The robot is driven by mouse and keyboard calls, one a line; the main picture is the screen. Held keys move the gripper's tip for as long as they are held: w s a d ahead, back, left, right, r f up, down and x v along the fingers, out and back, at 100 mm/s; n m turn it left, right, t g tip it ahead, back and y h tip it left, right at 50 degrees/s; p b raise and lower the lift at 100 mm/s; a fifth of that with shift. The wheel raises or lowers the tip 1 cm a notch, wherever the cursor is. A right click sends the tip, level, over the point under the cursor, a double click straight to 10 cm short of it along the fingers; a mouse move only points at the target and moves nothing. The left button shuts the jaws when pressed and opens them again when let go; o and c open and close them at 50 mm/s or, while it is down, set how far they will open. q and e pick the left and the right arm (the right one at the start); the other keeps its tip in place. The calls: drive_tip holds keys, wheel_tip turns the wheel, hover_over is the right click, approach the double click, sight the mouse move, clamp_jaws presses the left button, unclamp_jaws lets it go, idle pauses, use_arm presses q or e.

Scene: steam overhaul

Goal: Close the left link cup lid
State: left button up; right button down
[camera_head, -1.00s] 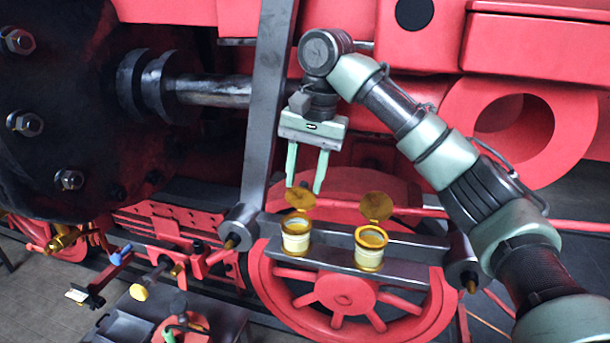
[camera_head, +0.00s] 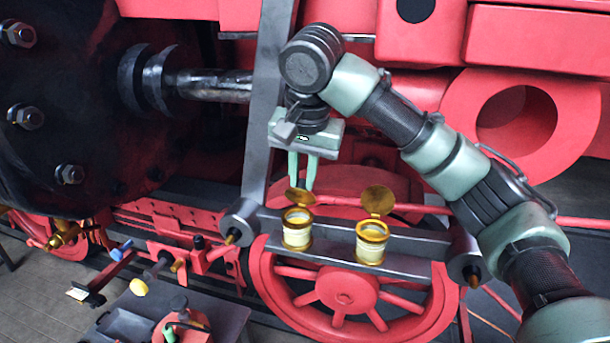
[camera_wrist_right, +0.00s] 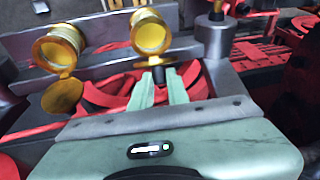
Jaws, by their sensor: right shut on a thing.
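The left link cup (camera_head: 297,238) is a cream and gold cup on the grey link bar. Its round gold lid (camera_head: 300,197) stands up, open, at the cup's back edge. My right gripper (camera_head: 302,187) points down right behind the cup, its fingers close together at the top of this lid and shut on it. In the right wrist view, the same cup (camera_wrist_right: 150,35) is open, and my fingertips (camera_wrist_right: 158,76) are just below its rim; the lid is mostly hidden there. My left gripper is not in view.
A second cup (camera_head: 371,248) stands to the right on the link bar (camera_head: 335,252), its lid (camera_head: 377,199) raised. A grey slanted rod (camera_head: 265,110) stands just left of my gripper. A red spoked wheel (camera_head: 345,292) lies below. A tray with tools (camera_head: 125,325) is at lower left.

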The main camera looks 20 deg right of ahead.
sight(298, 197)
drive_tip(key=shift+s+a+f+t+h, duration=0.15)
drive_tip(key=shift+s+a+t+h, duration=0.1)
drive_tip(key=shift+s+t+h, duration=0.3)
drive_tip(key=shift+s+a+f+t+h, duration=0.15)
drive_tip(key=shift+s+a+t+h, duration=0.15)
drive_tip(key=shift+t, duration=0.35)
drive_tip(key=shift+s+a+f+t+h+b, duration=0.25)
drive_tip(key=shift+t+h+b, duration=0.2)
drive_tip(key=shift+t, duration=0.25)
drive_tip(key=shift+s+a+f+n+t+h+b, duration=0.3)
drive_tip(key=shift+s+f+t+h+b, duration=0.15)
drive_tip(key=shift+t+b, duration=0.3)
drive_tip(key=f+t+b, duration=0.1)
drive_tip(key=b, duration=0.3)
drive_tip(key=s+t+h+b, duration=0.1)
drive_tip(key=b, duration=0.2)
drive_tip(key=shift+a+f+t+h+b, duration=0.25)
drive_tip(key=shift+a+f+t+b, duration=0.05)
drive_tip(key=shift+f+t+b, duration=0.1)
drive_tip(key=t+b, duration=0.1)
drive_tip(key=b, duration=0.4)
drive_tip(key=h+b, duration=0.1)
drive_tip(key=b, duration=0.4)
drive_tip(key=shift+s+a+f+t, duration=0.15)
drive_tip(key=shift+s+f+t, duration=0.15)
drive_tip(key=shift+t, duration=0.05)
drive_tip(key=shift+r+b, duration=0.15)
drive_tip(key=shift+b, duration=0.8)
